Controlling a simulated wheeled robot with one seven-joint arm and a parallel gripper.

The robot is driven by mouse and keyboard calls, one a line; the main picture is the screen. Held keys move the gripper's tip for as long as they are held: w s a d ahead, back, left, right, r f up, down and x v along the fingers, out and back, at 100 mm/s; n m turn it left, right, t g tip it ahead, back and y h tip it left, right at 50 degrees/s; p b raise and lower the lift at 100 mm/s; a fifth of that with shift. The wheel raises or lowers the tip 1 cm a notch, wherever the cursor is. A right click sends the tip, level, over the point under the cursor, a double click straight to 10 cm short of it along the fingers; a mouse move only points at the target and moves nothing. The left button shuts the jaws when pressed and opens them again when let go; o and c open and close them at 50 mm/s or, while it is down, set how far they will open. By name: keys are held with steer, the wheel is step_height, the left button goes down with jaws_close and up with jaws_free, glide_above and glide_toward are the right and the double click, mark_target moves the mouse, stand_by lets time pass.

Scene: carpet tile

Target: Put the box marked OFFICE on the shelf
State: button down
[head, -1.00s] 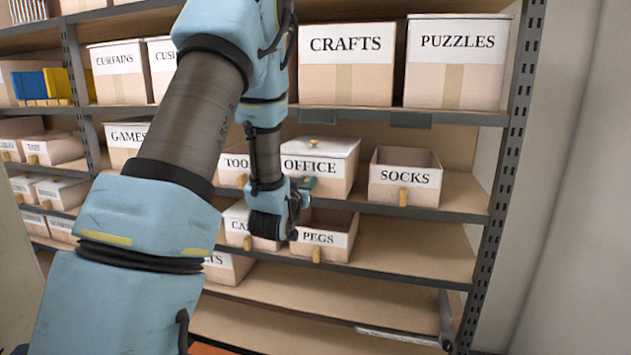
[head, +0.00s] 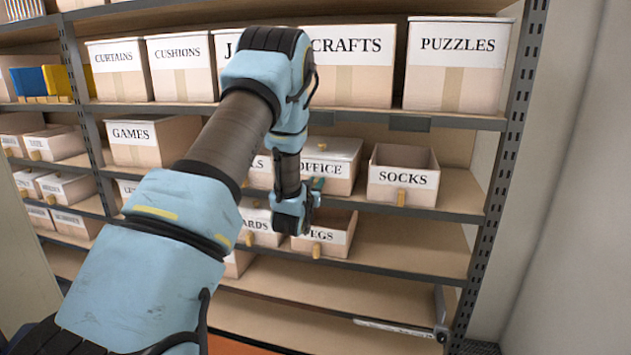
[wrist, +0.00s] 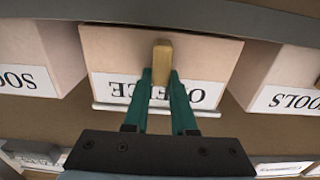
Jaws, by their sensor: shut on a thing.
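The box marked OFFICE (head: 341,172) is pale with a white lid. It is on the middle shelf (head: 455,205), between the SOCKS box and the TOOLS box. Its left part is hidden behind my arm in the head view. My gripper (head: 314,187) is in front of it. In the wrist view, which is upside down, the OFFICE box (wrist: 205,62) fills the middle, and the green fingers of my gripper (wrist: 162,76) are shut on its wooden front handle (wrist: 162,60). The fingers cover part of the label.
The open SOCKS box (head: 403,178) stands close on the right. The TOOLS box (wrist: 288,80) is on the other side. The open PEGS box (head: 328,236) is on the shelf below, with bare shelf to its right. CRAFTS (head: 352,62) and PUZZLES (head: 458,64) stand above.

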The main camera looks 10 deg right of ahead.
steer(key=shift+f, duration=0.15)
steer(key=c, duration=1.2)
jaws_free()
steer(key=shift+f, duration=0.1)
steer(key=o, duration=0.5)
steer(key=shift+c, duration=0.2)
steer(key=b+v, duration=0.4)
steer(key=v, duration=0.8)
steer(key=s+a+f+n+g+y, duration=0.2)
steer(key=s+a+g+y, duration=0.25)
steer(key=a, duration=0.35)
steer(key=s+a+f+n+g+y, duration=0.25)
steer(key=s+a+g, duration=0.25)
steer(key=a, duration=0.3)
steer(key=s+a+g, duration=0.2)
steer(key=s, duration=0.4)
steer(key=s+a+r+g+y, duration=0.1)
steer(key=s+a+g, duration=0.1)
steer(key=s, duration=0.4)
steer(key=shift+s+a+r+g+y, duration=0.3)
steer(key=shift+s+a+r+g, duration=0.05)
steer(key=shift+s+a, duration=0.1)
